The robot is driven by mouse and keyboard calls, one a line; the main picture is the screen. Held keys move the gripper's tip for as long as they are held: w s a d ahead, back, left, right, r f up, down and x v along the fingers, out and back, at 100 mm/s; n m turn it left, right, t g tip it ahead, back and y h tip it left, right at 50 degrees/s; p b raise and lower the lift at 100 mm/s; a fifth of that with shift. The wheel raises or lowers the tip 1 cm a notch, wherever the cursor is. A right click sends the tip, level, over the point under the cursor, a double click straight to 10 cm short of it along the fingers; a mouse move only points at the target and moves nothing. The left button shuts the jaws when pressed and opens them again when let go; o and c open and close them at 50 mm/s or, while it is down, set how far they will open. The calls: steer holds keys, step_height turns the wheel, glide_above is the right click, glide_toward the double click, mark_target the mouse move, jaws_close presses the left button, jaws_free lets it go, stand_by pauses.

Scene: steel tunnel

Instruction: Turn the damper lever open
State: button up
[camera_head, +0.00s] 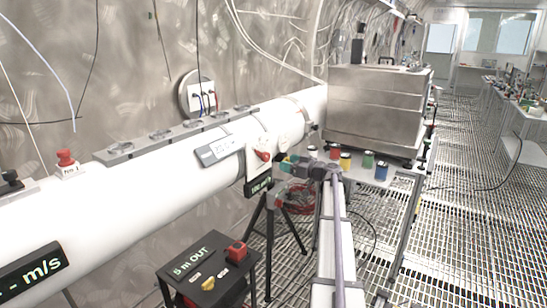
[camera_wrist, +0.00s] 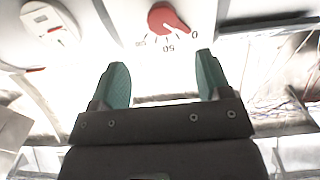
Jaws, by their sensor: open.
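The damper lever (camera_head: 262,155) is a small red handle on a white scale plate on the side of the white duct. In the wrist view the red lever (camera_wrist: 168,18) is at the top, beside printed marks that include 0 and 50, shown upside down. My gripper (camera_wrist: 162,75) has two teal fingers spread apart with nothing between them. The lever lies beyond the fingertips, apart from them. In the head view my gripper (camera_head: 283,160) is just right of the lever. Its fingertips are small and hard to make out there.
The white duct (camera_head: 160,172) runs across the view on a black tripod (camera_head: 271,240). A black box labelled "5 m OUT" (camera_head: 205,262) stands at the front. Several coloured jars, including a blue one (camera_head: 381,171), stand on a table at right. A steel cabinet (camera_head: 375,105) is behind.

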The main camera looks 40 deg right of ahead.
mark_target(268, 158)
steer(key=x, duration=1.1)
steer(key=shift+a+f, duration=0.1)
steer(key=shift+a, duration=0.1)
steer(key=shift+c, duration=0.2)
steer(key=c, duration=0.9)
